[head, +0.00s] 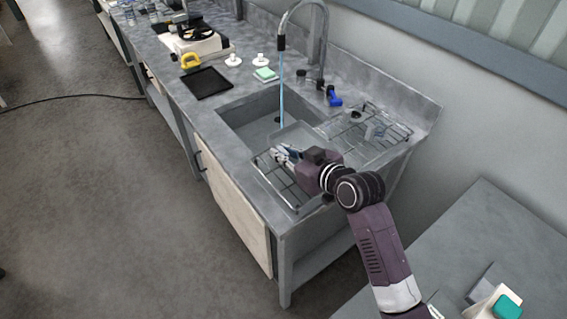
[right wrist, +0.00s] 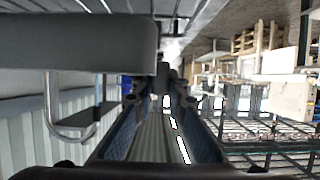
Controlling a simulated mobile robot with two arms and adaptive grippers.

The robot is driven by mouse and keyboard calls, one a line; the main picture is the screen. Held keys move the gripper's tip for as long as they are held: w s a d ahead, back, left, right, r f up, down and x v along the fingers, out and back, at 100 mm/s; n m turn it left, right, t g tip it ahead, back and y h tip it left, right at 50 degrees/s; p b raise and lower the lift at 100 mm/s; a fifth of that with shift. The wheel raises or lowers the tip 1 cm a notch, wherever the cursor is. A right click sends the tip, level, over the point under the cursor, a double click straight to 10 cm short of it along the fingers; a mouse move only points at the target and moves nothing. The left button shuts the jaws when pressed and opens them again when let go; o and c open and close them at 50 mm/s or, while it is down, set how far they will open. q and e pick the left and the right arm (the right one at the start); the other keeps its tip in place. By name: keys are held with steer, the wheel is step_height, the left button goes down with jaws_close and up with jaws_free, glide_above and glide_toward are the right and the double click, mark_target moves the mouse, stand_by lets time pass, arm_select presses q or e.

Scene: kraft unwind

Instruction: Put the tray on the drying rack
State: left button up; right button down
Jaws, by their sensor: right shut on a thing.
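A pale grey tray (head: 298,135) shows behind my right gripper in the head view, at the near end of the sink. My right gripper (head: 283,153) appears shut on its edge. In the right wrist view a grey slab, apparently the tray (right wrist: 75,45), reaches the fingertips (right wrist: 158,92); the exact grip is partly hidden. A wire rack (head: 270,178) lies below the gripper at the counter's near end, partly covered by my arm. A second wire rack section (head: 395,131) lies to the right, holding small items. I cannot tell whether the tray touches either. My left gripper is out of view.
Water runs from the tap (head: 320,45) into the sink (head: 240,118). A black flat tray or mat (head: 207,83) lies left of the sink. A green sponge (head: 265,74), white pieces and a blue bottle-like item (head: 334,97) stand around it. A side table (head: 470,240) is at right.

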steer(key=shift+f, duration=2.4)
steer(key=c, duration=1.9)
jaws_free()
steer(key=shift+c, duration=0.2)
steer(key=b+v, duration=0.1)
steer(key=v, duration=0.9)
steer(key=shift+s+d, duration=0.3)
steer(key=shift+s, duration=0.05)
steer(key=shift+s+d+r+b, duration=0.3)
steer(key=shift+s, duration=0.15)
